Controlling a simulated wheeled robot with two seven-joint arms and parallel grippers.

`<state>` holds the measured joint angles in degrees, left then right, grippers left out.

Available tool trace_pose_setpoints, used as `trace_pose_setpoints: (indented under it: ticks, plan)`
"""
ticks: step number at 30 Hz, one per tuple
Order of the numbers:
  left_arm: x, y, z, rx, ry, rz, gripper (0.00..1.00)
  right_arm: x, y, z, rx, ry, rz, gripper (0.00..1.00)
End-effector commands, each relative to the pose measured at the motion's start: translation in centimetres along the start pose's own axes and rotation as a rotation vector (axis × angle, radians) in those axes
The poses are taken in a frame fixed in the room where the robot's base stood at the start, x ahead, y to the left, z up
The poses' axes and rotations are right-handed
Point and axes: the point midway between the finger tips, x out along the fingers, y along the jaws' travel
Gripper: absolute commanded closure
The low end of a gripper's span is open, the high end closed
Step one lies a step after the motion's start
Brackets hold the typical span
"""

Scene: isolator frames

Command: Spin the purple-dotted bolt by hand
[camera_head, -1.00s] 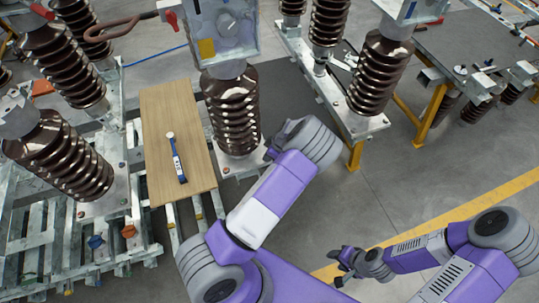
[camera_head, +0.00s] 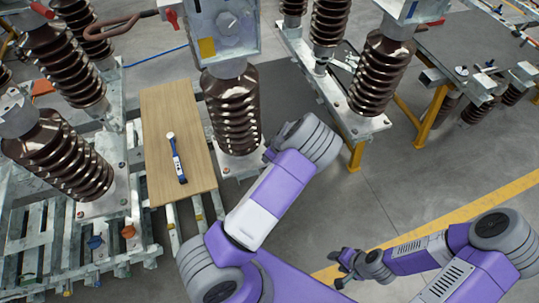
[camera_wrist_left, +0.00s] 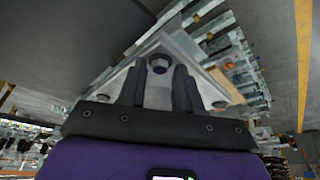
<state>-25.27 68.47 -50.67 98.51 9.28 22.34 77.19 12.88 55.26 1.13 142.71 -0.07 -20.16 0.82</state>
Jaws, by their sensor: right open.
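The purple-dotted bolt (camera_wrist_left: 159,65) shows in the left wrist view, set in a pale metal plate (camera_wrist_left: 128,78). My left gripper (camera_wrist_left: 159,72) has its two dark fingers apart, one on each side of the bolt in the picture. I cannot tell whether they touch it. In the head view my left wrist hides most of that gripper and the bolt, beside the base of the middle brown insulator (camera_head: 233,108). My right gripper (camera_head: 342,267) is open and empty, low over the floor and well away from the bolt.
A wooden board (camera_head: 204,172) with a blue-and-white tool (camera_head: 176,158) lies left of the middle insulator. Other ribbed insulators (camera_head: 58,155) on metal frames crowd the left and back. Open grey floor (camera_head: 405,195) lies to the right.

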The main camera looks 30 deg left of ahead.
Motion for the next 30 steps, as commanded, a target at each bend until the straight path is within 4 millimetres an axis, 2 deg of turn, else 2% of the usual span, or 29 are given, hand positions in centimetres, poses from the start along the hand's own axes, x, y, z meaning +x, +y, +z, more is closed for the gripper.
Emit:
trace_pose_setpoints:
  ticks: [1, 3, 13, 24, 30]
  plan:
    - [0.0, 0.0, 0.0, -0.001, 0.000, 0.000, 0.58, 0.0, 0.0, 0.0, 0.000, 0.000, 0.000, 0.52]
    - [0.0, 0.0, 0.0, -0.001, 0.000, 0.000, 0.52, 0.0, 0.0, 0.0, 0.000, 0.000, 0.000, 0.52]
    - [-0.6, 0.1, 0.0, -0.001, 0.000, 0.002, 0.52, 0.0, 0.0, 0.0, 0.000, 0.000, 0.000, 0.52]
    - [-6.3, 0.1, 0.0, 0.000, 0.000, 0.003, 0.52, 0.0, 0.0, 0.0, 0.000, 0.000, 0.000, 0.52]
    - [-7.5, 0.0, 0.0, -0.001, -0.001, 0.000, 0.52, 0.0, 0.0, 0.0, 0.000, 0.000, 0.000, 0.52]
